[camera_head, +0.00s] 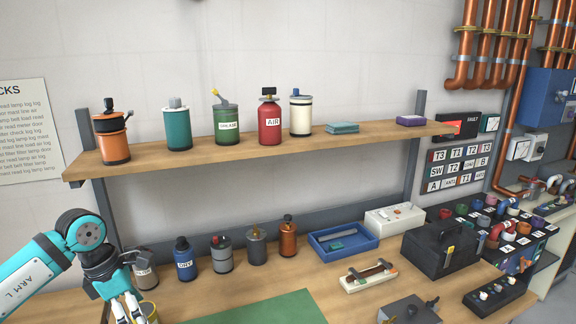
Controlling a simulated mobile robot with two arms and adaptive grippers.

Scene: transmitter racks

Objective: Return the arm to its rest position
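My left arm, turquoise and marked "ARM L", comes in from the left edge and bends down over the bench's left end. Its gripper (128,308) points downward with its pale fingers at the bottom edge of the picture. The fingertips are partly cut off, so I cannot tell whether it is open or shut. My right arm and gripper are not in view.
A wooden shelf (250,146) holds several canisters above the bench. Several more canisters, such as the blue one (185,262), stand close right of my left gripper. A blue tray (343,240), a black toolbox (440,250) and a green mat (270,310) occupy the bench.

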